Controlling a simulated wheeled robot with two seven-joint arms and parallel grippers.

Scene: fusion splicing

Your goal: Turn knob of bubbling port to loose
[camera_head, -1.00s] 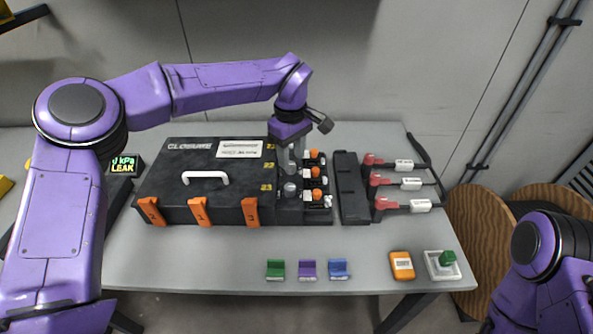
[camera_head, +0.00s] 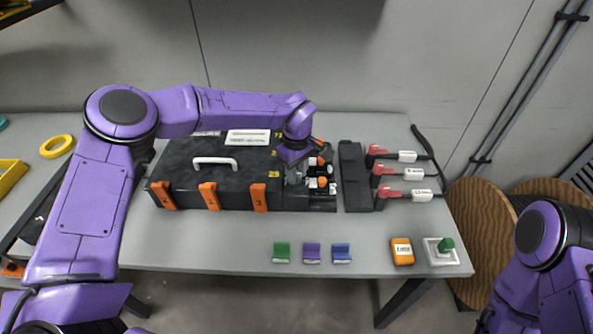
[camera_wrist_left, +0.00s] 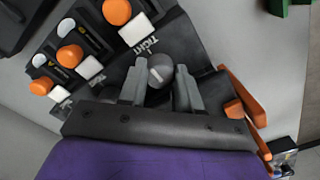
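The black closure box (camera_head: 220,160) lies on the table, with a port panel (camera_head: 318,206) at its right end. The left gripper (camera_head: 297,172) is down over this panel and hides the knob in the head view. In the left wrist view, a round grey knob (camera_wrist_left: 160,70) with a pale mark sits between the two fingers of the left gripper (camera_wrist_left: 161,80). One finger is on each side of it, apart; firm contact is not visible. A "TIGHT" label (camera_wrist_left: 146,45) reads beside the knob. The right gripper is out of frame.
Orange-capped ports (camera_wrist_left: 69,55) stand in a row beside the knob. Red-ended connectors (camera_head: 383,170) lie right of the box. Green, purple and blue clips (camera_head: 312,254), an orange device (camera_head: 402,251) and a green-topped square (camera_head: 441,251) are at the table's front.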

